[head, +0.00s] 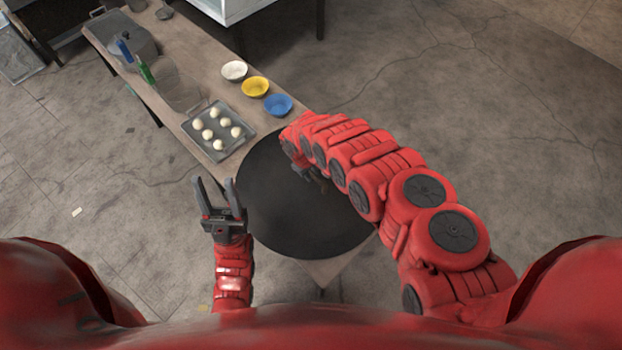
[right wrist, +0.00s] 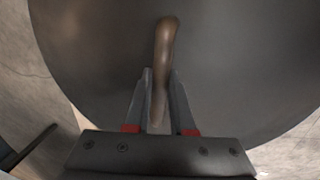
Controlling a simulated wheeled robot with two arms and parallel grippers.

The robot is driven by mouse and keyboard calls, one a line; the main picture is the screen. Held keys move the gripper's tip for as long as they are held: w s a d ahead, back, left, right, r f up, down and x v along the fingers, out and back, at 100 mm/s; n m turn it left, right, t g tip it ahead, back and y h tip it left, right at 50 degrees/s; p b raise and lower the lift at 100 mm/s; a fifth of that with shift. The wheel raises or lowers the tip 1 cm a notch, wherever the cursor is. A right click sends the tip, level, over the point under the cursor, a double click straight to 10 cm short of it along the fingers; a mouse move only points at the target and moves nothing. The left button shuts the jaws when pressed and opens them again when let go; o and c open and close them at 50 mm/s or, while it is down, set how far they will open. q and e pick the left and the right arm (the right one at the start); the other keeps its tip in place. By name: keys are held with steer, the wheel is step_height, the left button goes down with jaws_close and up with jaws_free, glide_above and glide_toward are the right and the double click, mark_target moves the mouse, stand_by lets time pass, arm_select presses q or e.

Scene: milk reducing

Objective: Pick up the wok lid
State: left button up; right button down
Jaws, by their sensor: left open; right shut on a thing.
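The wok lid (head: 275,215) is a large dark round disc at the near end of the long table. It fills most of the right wrist view (right wrist: 240,80), where its brown bar handle (right wrist: 166,40) stands up. My right gripper (right wrist: 162,74) is shut on the handle, with one finger on each side. In the head view the right gripper (head: 318,182) is partly hidden by my right arm, over the lid. My left gripper (head: 213,182) is open and empty, just left of the lid's edge. Whether the lid touches anything below cannot be told.
A metal tray (head: 208,155) with several white balls lies beyond the lid. White (head: 234,71), yellow (head: 255,87) and blue (head: 278,104) bowls line the table's right side. A blue bottle (head: 125,51) and green bottle (head: 146,72) stand farther back.

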mark_target(311, 172)
steer(key=shift+r, duration=0.1)
step_height(311, 172, up, 9)
steer(key=shift+w+r+p, duration=0.1)
steer(key=shift+r+p, duration=0.1)
steer(key=shift+p, duration=0.95)
steer(key=shift+a+r, duration=0.2)
steer(key=w+a+r+p, duration=0.2)
steer(key=w+a+p, duration=0.1)
steer(key=a+p, duration=0.1)
steer(key=shift+w+a+n+p, duration=0.15)
steer(key=shift+a+n+p, duration=0.15)
steer(key=shift+n+p, duration=0.1)
steer(key=shift+r, duration=0.1)
steer(key=shift+r, duration=0.15)
steer(key=shift+r+p, duration=0.25)
steer(key=shift+p, duration=0.1)
